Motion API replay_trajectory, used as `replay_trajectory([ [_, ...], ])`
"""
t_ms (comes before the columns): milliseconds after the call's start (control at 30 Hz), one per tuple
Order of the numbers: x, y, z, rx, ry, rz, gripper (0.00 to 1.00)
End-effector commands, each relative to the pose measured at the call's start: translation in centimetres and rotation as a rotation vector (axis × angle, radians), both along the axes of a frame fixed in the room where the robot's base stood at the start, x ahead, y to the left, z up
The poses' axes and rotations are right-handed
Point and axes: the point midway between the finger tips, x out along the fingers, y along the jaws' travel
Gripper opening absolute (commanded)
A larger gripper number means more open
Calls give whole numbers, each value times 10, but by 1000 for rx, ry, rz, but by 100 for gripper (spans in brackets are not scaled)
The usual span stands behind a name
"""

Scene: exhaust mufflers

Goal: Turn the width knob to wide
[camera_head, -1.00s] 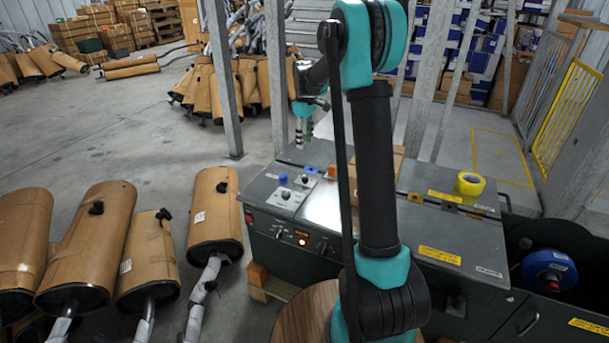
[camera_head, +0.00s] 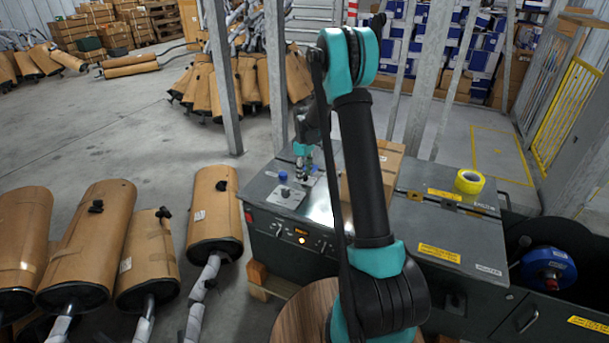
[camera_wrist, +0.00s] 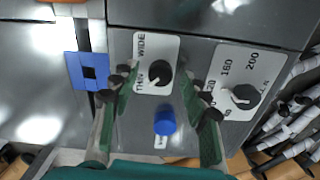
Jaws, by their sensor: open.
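The width knob (camera_wrist: 160,73) is a black dial on a white plate (camera_wrist: 143,50) lettered WIDE and THIN in the wrist view. A small pale mark shows at its lower left, on the THIN side; its exact setting is hard to read. My gripper (camera_wrist: 166,92) is open, with one green finger on each side of the knob and a visible gap to each. In the head view my gripper (camera_head: 304,163) points down close over the machine top, and the width knob is hard to make out there.
A second black knob (camera_wrist: 244,96) on a numbered plate lies right of the fingers. A blue button (camera_wrist: 165,122) stands just below the width knob, between the fingers. A cardboard box (camera_head: 388,170) and a yellow tape roll (camera_head: 469,182) sit on the machine.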

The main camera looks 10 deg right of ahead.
Motion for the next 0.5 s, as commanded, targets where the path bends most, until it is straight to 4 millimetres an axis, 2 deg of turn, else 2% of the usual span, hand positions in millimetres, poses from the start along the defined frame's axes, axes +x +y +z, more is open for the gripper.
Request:
replay_trajectory([
  [133,0,0,-7,0,0,0,46],
  [367,0,0,-8,0,0,0,46],
  [400,0,0,-8,0,0,0,45],
  [500,0,0,-7,0,0,0,32],
])
